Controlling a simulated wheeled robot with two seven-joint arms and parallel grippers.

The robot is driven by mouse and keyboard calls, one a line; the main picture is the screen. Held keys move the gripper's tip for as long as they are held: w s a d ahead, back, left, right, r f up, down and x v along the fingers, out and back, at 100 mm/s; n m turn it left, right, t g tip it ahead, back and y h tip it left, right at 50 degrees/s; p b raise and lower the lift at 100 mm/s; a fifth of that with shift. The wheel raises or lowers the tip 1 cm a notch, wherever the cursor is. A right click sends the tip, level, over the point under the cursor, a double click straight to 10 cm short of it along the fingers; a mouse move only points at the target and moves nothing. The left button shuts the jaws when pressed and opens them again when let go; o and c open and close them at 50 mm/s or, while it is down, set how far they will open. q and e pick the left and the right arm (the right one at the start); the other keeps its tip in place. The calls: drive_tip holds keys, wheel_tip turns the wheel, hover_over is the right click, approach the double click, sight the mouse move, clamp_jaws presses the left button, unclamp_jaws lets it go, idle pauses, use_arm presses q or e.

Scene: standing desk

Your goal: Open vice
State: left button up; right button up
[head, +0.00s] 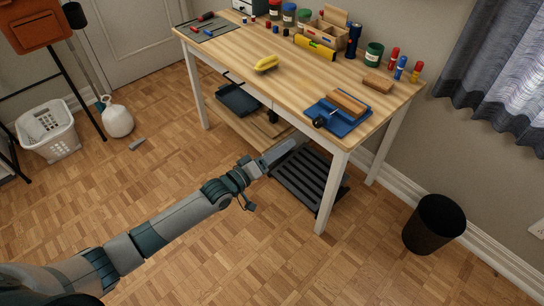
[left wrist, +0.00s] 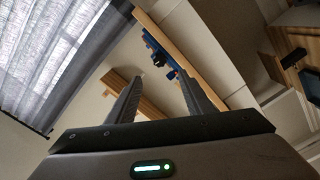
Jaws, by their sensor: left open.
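A blue vice (head: 351,126) sits at the near right corner of the wooden desk, with a wooden block (head: 347,103) on top of it and a black handle (head: 319,122) sticking out to its left. My left gripper (head: 291,152) is in front of the desk, lower than its top and apart from the vice. In the left wrist view its two fingers are spread, with nothing between them (left wrist: 158,76). The blue vice (left wrist: 172,66) shows there beyond the fingertips, with a dark knob at its end. My right gripper is in neither view.
The desk top (head: 290,85) holds a yellow banana-shaped thing (head: 266,63), a sanding block (head: 378,83), markers, jars and a toolbox. A desk leg (head: 331,193) and black slatted rack (head: 300,174) are near my gripper. A black bin (head: 433,225) stands right.

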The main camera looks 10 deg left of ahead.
use_arm(q)
drive_tip(key=shift+v, duration=1.85)
drive_tip(key=s+a+f+m+g+y, duration=0.1)
drive_tip(key=s+a+f+y, duration=0.3)
drive_tip(key=f, duration=0.8)
drive_tip(key=s+f+m+g+y, duration=0.2)
drive_tip(key=s+f, duration=0.4)
drive_tip(key=f, duration=0.7)
drive_tip(key=s+a+f+m+g+y, duration=0.1)
drive_tip(key=s+f+g, duration=0.1)
drive_tip(key=s+f, duration=0.7)
drive_tip(key=s+f+m+g+y, duration=0.2)
drive_tip(key=s+f, duration=0.8)
drive_tip(key=s, duration=0.6)
drive_tip(key=shift+s+a+f+g, duration=0.2)
drive_tip(key=shift+a+f+g, duration=0.15)
drive_tip(key=shift+g, duration=0.25)
